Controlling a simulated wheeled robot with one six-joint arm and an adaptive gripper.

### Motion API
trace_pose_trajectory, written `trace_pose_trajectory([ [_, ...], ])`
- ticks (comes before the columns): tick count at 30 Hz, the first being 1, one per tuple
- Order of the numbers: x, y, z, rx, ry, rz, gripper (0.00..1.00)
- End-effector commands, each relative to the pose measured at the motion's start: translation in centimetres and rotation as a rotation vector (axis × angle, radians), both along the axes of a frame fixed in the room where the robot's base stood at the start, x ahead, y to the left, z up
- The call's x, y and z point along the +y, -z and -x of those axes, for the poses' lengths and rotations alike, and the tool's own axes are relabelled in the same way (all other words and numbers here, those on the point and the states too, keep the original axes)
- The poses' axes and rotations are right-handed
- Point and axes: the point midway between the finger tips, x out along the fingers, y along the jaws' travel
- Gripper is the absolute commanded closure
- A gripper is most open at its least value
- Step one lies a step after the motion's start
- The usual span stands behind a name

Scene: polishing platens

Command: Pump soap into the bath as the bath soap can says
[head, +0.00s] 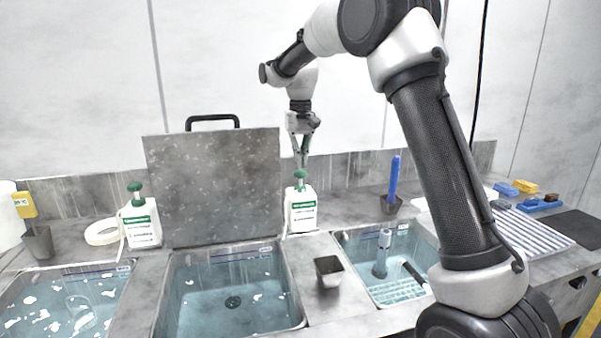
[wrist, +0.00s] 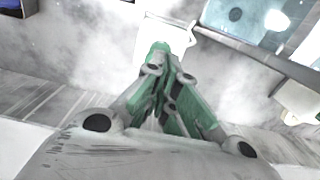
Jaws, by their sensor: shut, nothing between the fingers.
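Two white soap cans with green pump heads and green-banded labels stand on the bench; the print is too small to read. One can (head: 302,212) stands right of the middle bath (head: 232,295), and the other (head: 141,225) stands behind the gap between the left bath (head: 65,300) and the middle bath. My gripper (head: 303,164) points down, shut and empty, just above the right can's pump head (head: 299,175). In the wrist view my gripper (wrist: 165,72) overlaps the green pump head (wrist: 158,48). I cannot tell whether they touch.
A grey lid (head: 215,185) with a black handle stands upright behind the middle bath. A small grey cup (head: 329,271) sits right of that bath. The right bath (head: 385,262) holds a rack and a grey cylinder. A blue tool (head: 394,180) stands in a cup behind it.

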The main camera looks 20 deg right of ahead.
Motion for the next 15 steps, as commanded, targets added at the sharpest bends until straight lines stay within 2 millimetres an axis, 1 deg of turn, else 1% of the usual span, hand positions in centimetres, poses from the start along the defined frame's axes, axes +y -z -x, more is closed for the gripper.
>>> trace_pose_trajectory([
  [7, 0.0, 0.2, 0.0, 0.0, 0.0, 0.0, 1.0],
  [15, 0.0, 1.0, 0.0, 0.0, 0.0, 0.0, 1.0],
])
